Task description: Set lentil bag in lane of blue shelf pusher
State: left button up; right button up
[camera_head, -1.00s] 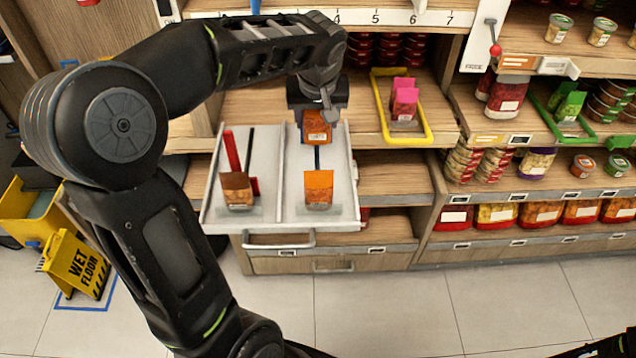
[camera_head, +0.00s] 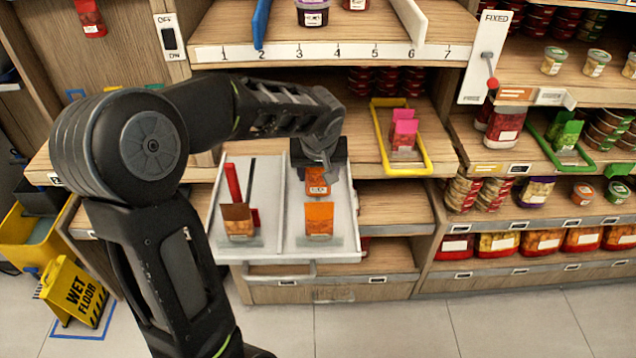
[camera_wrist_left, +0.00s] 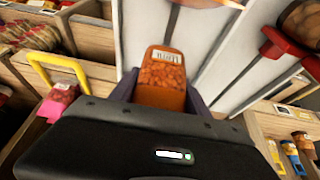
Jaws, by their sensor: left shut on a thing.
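My left gripper (camera_head: 318,168) is shut on an orange lentil bag (camera_head: 317,182), held upright over the right lane of a pulled-out light grey tray (camera_head: 357,240). The bag (camera_wrist_left: 162,75) also shows between the fingers in the left wrist view. Whether its bottom touches the tray is unclear. A similar orange bag (camera_head: 319,218) stands at the front of that lane. A blue upright bar (camera_head: 261,22) stands on the numbered upper shelf near 2; I cannot tell whether it is the blue pusher. My right gripper is not in view.
The tray's left lane holds a red pusher (camera_head: 233,183) and a brown bag (camera_head: 238,220). A yellow-framed tray (camera_head: 428,163) with pink packs lies to the right. A wet floor sign (camera_head: 73,290) stands at lower left. The floor in front is clear.

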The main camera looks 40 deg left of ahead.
aim_at(318, 183)
pick_arm(q)
jog(key=shift+f, duration=1.75)
jog(key=shift+f, duration=0.2)
jog(key=o, duration=1.4)
jog(key=shift+r, duration=0.1)
jog(key=shift+r, duration=0.2)
jog(key=v, duration=1.1)
jog(key=shift+s+d+r, duration=0.1)
jog(key=shift+s+r, duration=0.05)
jog(key=shift+r, duration=0.25)
